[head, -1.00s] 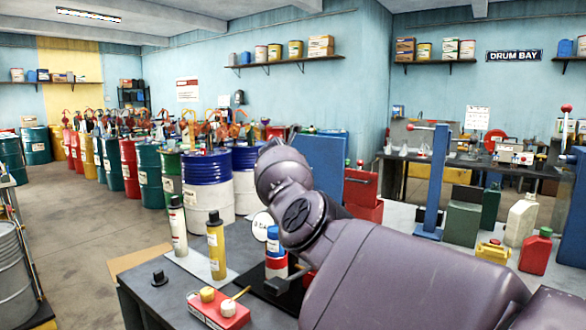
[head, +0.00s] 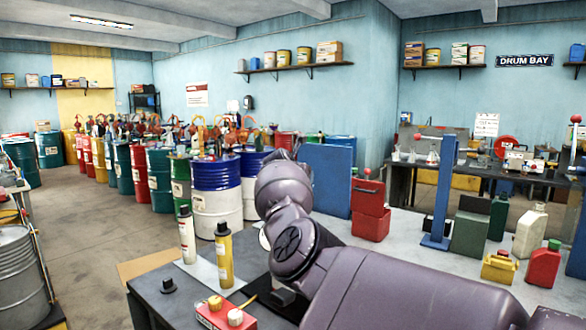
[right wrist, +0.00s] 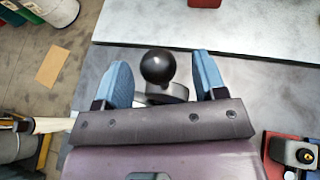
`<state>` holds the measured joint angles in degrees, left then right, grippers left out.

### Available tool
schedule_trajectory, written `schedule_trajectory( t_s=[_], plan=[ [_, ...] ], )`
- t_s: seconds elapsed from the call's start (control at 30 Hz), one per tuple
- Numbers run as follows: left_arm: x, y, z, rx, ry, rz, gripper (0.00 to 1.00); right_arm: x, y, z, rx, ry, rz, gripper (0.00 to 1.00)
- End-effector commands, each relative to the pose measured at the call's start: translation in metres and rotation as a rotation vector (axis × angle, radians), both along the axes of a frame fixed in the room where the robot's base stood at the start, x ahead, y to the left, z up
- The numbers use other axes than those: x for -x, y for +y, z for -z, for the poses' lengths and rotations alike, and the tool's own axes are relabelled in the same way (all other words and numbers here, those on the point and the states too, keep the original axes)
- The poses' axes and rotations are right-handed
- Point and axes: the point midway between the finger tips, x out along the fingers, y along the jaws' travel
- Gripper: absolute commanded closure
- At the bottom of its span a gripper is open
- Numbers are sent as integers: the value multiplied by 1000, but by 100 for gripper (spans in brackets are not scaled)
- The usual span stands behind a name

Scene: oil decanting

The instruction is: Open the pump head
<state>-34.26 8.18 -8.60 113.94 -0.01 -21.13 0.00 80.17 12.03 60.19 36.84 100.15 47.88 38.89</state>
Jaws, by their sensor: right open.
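My right gripper (right wrist: 164,85) has two blue fingers set wide apart in the right wrist view. A round black ball knob (right wrist: 157,66) shows between them, above a dark rounded base (right wrist: 166,93). The fingers look clear of the knob on both sides; I cannot tell how far below them it lies. In the head view my right arm comes in from the right and hides its own fingertips. A small black knobbed piece (head: 168,286) stands near the bench's left edge; I cannot tell if it is the same knob. My left gripper is not in view.
A white bottle (head: 187,238) and a yellow bottle (head: 224,262) stand on the bench left of my arm. A blue-and-white drum (head: 217,195) stands behind. Bare bench surrounds the small black piece.

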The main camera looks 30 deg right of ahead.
Motion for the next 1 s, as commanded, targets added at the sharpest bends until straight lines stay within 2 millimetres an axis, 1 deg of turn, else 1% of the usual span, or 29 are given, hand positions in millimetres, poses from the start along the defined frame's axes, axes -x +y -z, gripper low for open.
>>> schedule_trajectory(
  t_s=[0.03, 0.27, 0.6, 0.8, 1.0],
  plan=[
    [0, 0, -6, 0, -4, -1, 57, 3, 5, -6, -1, -4, 1, 36],
    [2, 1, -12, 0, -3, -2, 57, 16, 20, -11, -2, 0, 2, 36],
    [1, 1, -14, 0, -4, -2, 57, 38, 46, -25, -2, 2, 3, 36],
    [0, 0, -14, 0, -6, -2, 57, 45, 54, -30, -1, 3, 4, 36],
    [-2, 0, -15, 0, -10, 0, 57, 47, 56, -31, -2, 4, 4, 36]
  ],
)
